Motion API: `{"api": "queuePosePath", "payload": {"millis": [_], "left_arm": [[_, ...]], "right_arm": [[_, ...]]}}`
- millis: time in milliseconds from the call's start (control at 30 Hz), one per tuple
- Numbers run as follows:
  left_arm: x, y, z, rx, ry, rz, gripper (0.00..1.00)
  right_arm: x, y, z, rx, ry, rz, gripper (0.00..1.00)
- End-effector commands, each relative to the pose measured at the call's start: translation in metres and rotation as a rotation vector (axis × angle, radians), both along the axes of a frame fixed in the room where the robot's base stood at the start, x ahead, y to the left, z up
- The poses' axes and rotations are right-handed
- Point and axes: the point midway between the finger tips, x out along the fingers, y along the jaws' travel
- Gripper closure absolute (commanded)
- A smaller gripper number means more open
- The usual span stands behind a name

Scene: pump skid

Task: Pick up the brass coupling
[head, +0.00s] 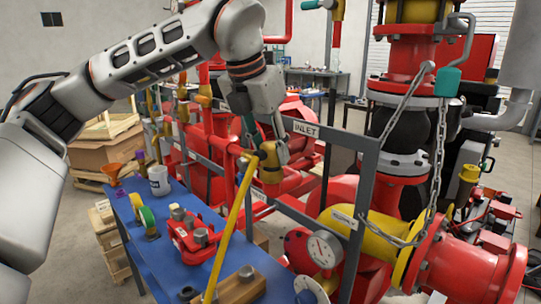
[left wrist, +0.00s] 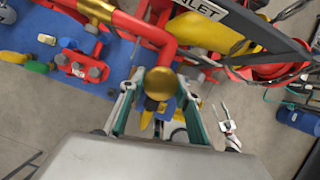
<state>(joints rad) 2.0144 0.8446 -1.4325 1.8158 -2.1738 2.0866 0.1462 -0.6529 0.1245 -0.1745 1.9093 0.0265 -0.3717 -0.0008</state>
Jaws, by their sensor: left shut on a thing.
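In the left wrist view the coupling (left wrist: 159,83) shows as a rounded brass end between the fingers. My left gripper (head: 264,140) reaches down from above with its fingers around the coupling. In the left wrist view my left gripper (left wrist: 158,98) is shut on it, one finger on each side. I cannot tell whether the coupling touches the red pipe behind it.
A blue table (head: 150,250) at the left holds a white mug (head: 158,180), tape rolls (head: 148,218) and a red fixture (head: 200,240). The grey frame with the INLET sign (head: 305,129) and red pipework stand close to the gripper. A chain (head: 437,150) hangs at the right.

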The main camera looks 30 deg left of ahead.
Motion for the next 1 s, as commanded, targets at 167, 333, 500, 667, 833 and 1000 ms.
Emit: {"api": "queuePosePath", "payload": {"millis": [167, 333, 500, 667, 833, 1000], "left_arm": [[0.0, 0.0, 0.03, -0.002, -0.006, 0.003, 0.93], [0.0, -0.001, 0.071, -0.002, -0.007, 0.003, 0.93], [0.0, -0.001, 0.119, -0.003, -0.007, 0.002, 0.93], [0.0, -0.001, 0.156, -0.001, -0.005, 0.003, 0.93], [0.0, -0.001, 0.179, -0.002, -0.003, 0.001, 0.94], [0.0, 0.0, 0.189, -0.001, -0.001, 0.0, 0.94]], "right_arm": [[0.0, 0.0, 0.0, -0.001, -0.002, 0.004, 0.6], [0.0, 0.001, 0.001, 0.001, -0.003, 0.004, 0.6], [0.0, 0.002, 0.002, 0.003, -0.003, 0.001, 0.6], [0.0, 0.002, 0.002, 0.006, -0.004, -0.002, 0.6], [0.001, 0.002, 0.002, 0.006, -0.003, -0.006, 0.6], [0.001, 0.001, 0.002, 0.005, -0.002, -0.008, 0.6]]}}
